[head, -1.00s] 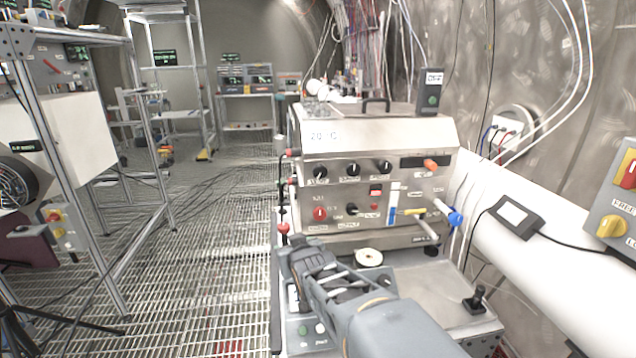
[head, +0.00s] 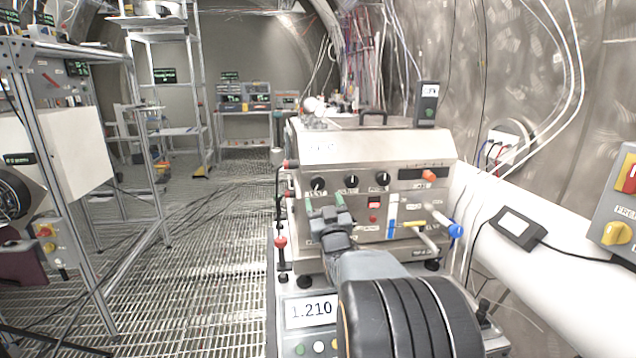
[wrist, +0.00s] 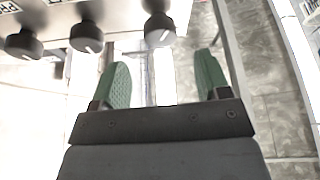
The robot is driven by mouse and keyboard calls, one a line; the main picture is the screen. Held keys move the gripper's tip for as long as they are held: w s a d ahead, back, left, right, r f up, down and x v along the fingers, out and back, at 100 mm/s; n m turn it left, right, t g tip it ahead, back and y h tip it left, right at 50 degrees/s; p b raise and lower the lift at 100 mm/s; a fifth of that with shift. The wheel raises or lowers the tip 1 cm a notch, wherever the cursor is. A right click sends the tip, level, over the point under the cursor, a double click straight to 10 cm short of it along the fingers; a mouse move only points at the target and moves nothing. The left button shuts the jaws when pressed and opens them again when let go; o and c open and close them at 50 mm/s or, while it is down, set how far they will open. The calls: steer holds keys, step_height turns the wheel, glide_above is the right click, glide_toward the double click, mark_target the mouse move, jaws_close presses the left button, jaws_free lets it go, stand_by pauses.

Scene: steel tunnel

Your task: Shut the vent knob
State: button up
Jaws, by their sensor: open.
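The steel control box (head: 350,150) has a row of black knobs: a left one (head: 318,184), a middle one (head: 351,180) and a right one (head: 382,178). Their labels are too small to read, so I cannot tell which is the vent knob. My gripper (head: 325,204) is open and empty in front of the panel, just below the left and middle knobs. In the wrist view, the green fingers of my gripper (wrist: 162,78) are spread apart, with one black knob (wrist: 158,28) ahead of the gap between them, not touched. Two more knobs sit farther left there.
A white pipe (head: 560,255) runs along the right wall.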

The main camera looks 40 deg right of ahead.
mark_target(318, 185)
steer(key=shift+p+x, duration=0.7)
steer(key=shift+x, duration=2.85)
steer(key=c, duration=0.9)
